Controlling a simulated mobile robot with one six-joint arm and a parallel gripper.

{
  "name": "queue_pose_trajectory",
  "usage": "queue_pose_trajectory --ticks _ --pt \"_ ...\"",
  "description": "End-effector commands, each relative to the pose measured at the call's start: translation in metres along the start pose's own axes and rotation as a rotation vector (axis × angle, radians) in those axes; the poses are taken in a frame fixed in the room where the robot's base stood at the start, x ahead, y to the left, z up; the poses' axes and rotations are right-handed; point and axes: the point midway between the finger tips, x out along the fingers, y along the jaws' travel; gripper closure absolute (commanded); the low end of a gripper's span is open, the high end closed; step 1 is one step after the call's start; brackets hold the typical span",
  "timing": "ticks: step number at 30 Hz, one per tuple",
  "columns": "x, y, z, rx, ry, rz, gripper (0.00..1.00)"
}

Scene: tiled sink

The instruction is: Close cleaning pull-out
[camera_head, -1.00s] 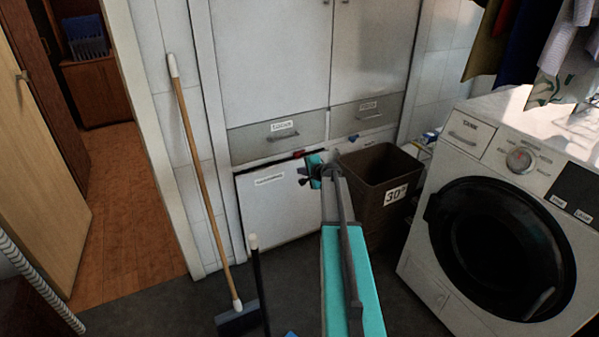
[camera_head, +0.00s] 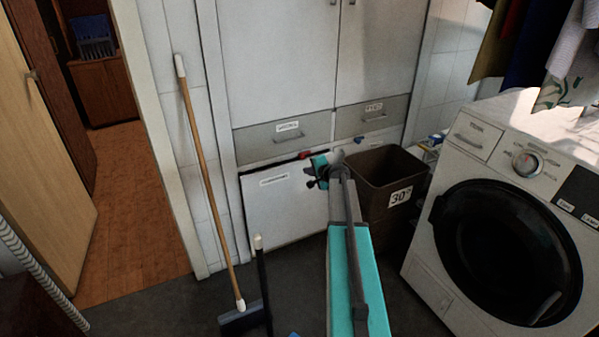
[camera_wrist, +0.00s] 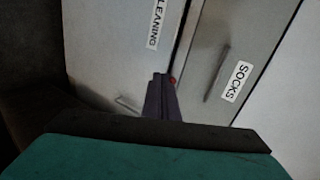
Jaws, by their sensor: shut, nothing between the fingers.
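The cleaning pull-out (camera_head: 284,215) is the white lower front with a label, below the drawers in the head view. A dark gap runs along its top edge; how far out it stands is hard to tell. In the wrist view its front (camera_wrist: 105,45) carries a label ending in "LEANING", with a pale bar handle low down. My gripper (camera_head: 318,172) is at the pull-out's upper right corner. In the wrist view my gripper (camera_wrist: 160,82) is shut and empty, its tips near the panel's edge by the socks drawer. Contact cannot be told.
A dark bin (camera_head: 378,182) marked 30° stands right of the pull-out, close to my arm. A washing machine (camera_head: 500,215) is farther right. A wooden-handled broom (camera_head: 205,180) leans at the left, with a black-handled tool (camera_head: 262,280) beside it. The socks drawer (camera_head: 285,137) is above.

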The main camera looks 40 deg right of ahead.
Motion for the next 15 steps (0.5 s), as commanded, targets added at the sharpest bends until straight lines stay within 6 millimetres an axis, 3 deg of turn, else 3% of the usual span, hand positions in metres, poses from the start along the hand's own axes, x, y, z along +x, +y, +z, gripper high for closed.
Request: queue_pose_trajectory --ticks 7,15 --pt "-0.007 -0.021 0.010 -0.046 -0.022 -0.103 1.00" --pt "-0.007 -0.023 0.015 -0.050 -0.022 -0.226 1.00"
